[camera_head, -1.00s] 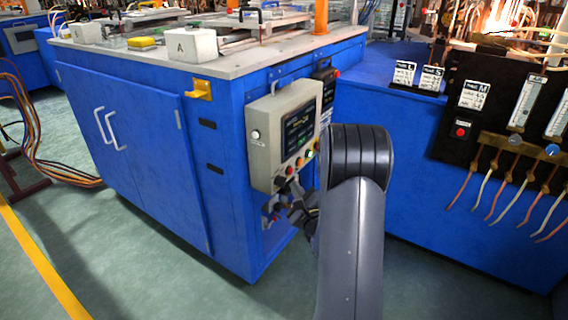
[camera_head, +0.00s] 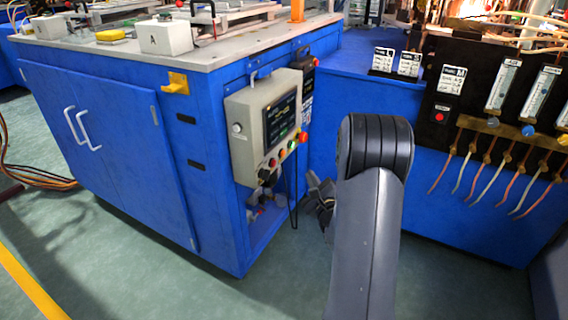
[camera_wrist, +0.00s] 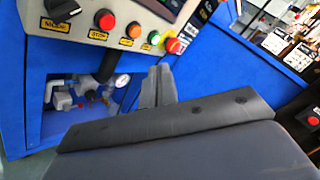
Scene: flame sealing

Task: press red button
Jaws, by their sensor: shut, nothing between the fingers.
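The grey control panel (camera_head: 245,125) on the blue cabinet carries a row of controls. In the wrist view these are a black knob (camera_wrist: 62,8), a red button (camera_wrist: 106,20) above a yellow label, an orange button (camera_wrist: 134,31), a green button (camera_wrist: 154,38) and a larger red mushroom button (camera_wrist: 174,45). Another red button (camera_head: 439,117) sits on the black board at the right and shows at the wrist view's right edge (camera_wrist: 313,121). My gripper (camera_wrist: 157,82) is shut and empty, its tips below the green and mushroom buttons, with no contact visible. In the head view my arm partly hides it.
An open recess (camera_wrist: 85,95) with pipes and a gauge lies below the panel. A dark box (camera_head: 305,80) with a red knob is beside the panel. A blue bench (camera_head: 375,160) stands right, with hoses (camera_head: 490,170) hanging from its board. Green floor (camera_head: 150,270) is clear in front.

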